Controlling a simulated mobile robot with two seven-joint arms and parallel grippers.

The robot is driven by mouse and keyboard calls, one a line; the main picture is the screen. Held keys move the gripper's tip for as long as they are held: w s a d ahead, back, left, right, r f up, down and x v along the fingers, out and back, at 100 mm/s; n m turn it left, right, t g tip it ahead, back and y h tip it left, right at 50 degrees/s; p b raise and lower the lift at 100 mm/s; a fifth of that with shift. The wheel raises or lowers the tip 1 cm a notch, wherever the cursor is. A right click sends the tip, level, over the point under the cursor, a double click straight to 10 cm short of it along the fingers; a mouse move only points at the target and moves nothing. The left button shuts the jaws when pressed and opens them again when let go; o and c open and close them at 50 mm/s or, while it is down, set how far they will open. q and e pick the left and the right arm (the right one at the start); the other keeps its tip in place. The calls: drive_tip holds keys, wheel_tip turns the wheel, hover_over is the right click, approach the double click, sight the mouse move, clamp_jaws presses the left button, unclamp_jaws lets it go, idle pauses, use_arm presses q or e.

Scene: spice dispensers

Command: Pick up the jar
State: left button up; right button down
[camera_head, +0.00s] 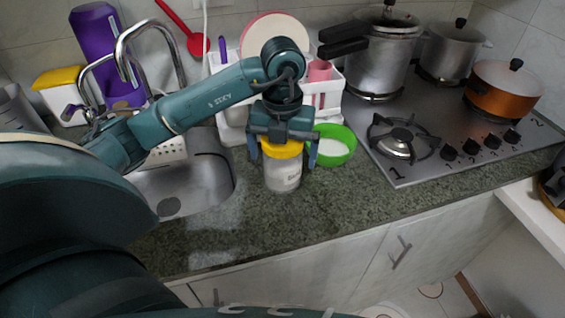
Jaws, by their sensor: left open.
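The jar (283,176) has a yellow lid and a clear, whitish body. It stands upright on the dark green stone counter, just right of the sink. My left gripper (284,155) points down over the jar from above. Its fingers are apart, one on each side of the yellow lid. I cannot tell whether the fingers touch the lid. The upper part of the lid is hidden behind the gripper. My right gripper is not in view.
A green bowl (334,146) with white contents stands close to the jar's right. The sink (196,188) is to the left. A gas cooktop (425,165) with pots is at the right. The counter (330,215) in front of the jar is clear.

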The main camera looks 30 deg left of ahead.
use_arm(q)
drive_tip(key=shift+f, duration=0.25)
drive_tip(key=shift+c, duration=0.6)
drive_tip(key=shift+r, duration=0.1)
drive_tip(key=c, duration=1.8)
